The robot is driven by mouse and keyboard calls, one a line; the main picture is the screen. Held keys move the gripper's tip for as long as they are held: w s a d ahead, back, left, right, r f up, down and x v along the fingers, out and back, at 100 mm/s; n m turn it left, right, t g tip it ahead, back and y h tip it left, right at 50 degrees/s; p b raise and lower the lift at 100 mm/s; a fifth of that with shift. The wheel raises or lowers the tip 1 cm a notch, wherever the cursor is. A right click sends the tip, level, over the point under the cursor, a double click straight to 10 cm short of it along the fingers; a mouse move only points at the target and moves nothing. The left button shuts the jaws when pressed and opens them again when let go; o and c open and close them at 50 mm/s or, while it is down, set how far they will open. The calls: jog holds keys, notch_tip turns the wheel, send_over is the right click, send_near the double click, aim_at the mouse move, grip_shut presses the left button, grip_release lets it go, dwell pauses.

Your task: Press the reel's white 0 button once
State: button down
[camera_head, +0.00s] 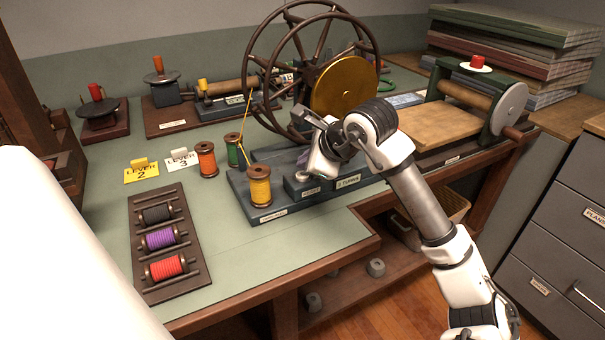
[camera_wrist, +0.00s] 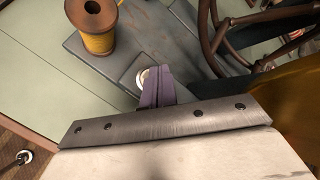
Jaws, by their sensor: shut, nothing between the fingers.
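The reel (camera_head: 330,70) is a large dark spoked wheel with a gold disc on a blue-grey base (camera_head: 262,208). A small round white button (camera_head: 301,177) sits on a raised block at the front of that base. My gripper (camera_head: 304,163) is shut and empty, pointing down right at this button. In the wrist view the purple fingertips (camera_wrist: 157,86) lie just right of the white button (camera_wrist: 143,77) and cover part of it. I cannot tell whether they touch it. The figure on the button is not readable.
A yellow thread spool (camera_head: 259,188) stands on the base left of the button, with a green spool (camera_head: 233,150) behind it. The wheel rises close behind my gripper. A rack of colored spools (camera_head: 140,228) lies at left. The front table corner is clear.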

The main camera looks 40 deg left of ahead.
jog(key=shift+f, duration=0.1)
dwell(0.6)
jog(key=shift+f+b, duration=0.4)
jog(key=shift+b, duration=0.25)
jog(key=shift+f+b, duration=0.45)
jog(key=shift+b, duration=0.15)
dwell(0.4)
dwell(0.3)
jog(key=shift+r+p, duration=0.4)
jog(key=shift+r, duration=0.5)
jog(key=shift+r, duration=0.1)
jog(key=shift+r+p, duration=1.35)
jog(key=shift+r, duration=1.1)
